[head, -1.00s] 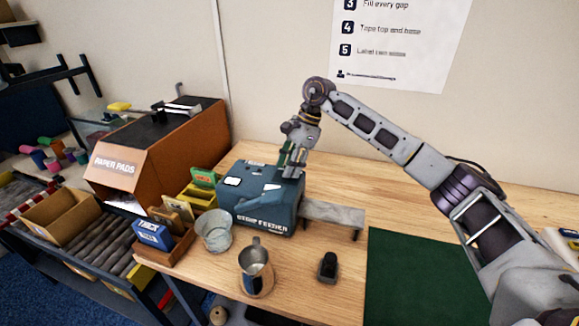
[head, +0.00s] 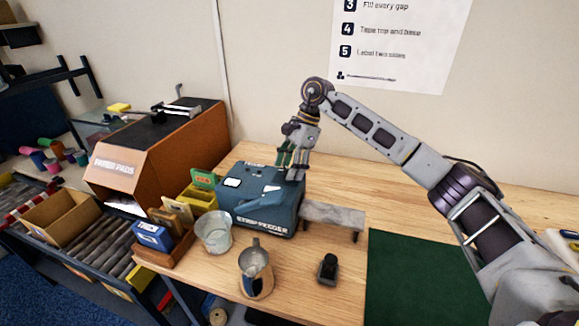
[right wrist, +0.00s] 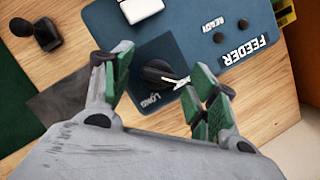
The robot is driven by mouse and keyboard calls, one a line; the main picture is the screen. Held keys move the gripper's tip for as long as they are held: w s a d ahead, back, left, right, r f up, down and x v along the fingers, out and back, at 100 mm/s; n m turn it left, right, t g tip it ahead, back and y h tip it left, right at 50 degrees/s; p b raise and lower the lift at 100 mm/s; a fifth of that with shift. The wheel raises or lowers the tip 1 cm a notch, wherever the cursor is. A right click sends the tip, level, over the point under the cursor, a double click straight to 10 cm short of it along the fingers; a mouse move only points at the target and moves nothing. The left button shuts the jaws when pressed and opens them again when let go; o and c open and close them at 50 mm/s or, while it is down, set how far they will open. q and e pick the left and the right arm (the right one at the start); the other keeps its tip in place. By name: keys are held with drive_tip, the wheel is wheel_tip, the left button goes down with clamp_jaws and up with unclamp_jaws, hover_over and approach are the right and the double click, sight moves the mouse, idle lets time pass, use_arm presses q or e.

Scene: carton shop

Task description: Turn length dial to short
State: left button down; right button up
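The blue strip feeder (head: 262,212) stands on the wooden table, and its top panel (right wrist: 195,30) fills the upper right wrist view. The black length dial (right wrist: 158,73) sits on this panel. A pale pointer on the dial aims right and slightly down in the right wrist view. The LONG label (right wrist: 148,98) lies just below the dial; no SHORT label shows. My right gripper (head: 292,163) is over the feeder's right end. In the right wrist view its green-padded fingers (right wrist: 164,74) are open on either side of the dial. Contact cannot be told. My left gripper is out of view.
A grey slab (head: 335,215) adjoins the feeder's right side. A green mat (head: 410,275) lies to the right. An orange paper-pads box (head: 165,155) is at left.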

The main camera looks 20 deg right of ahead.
drive_tip(key=shift+d+r, duration=0.25)
drive_tip(key=shift+r, duration=0.45)
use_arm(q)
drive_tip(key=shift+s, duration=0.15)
use_arm(e)
drive_tip(key=s+v, duration=0.1)
drive_tip(key=v, duration=0.9)
drive_tip(key=shift+w+r, duration=0.25)
drive_tip(key=shift+w, duration=0.25)
drive_tip(key=shift+d, duration=0.15)
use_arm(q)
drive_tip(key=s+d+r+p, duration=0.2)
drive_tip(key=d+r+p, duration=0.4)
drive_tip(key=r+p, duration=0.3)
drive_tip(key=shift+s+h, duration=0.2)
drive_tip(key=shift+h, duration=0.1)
use_arm(e)
wheel_tip(320, 180, up, 9)
use_arm(q)
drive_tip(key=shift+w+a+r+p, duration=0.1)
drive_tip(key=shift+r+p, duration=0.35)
drive_tip(key=shift+p, duration=0.15)
use_arm(e)
drive_tip(key=shift+r, duration=0.6)
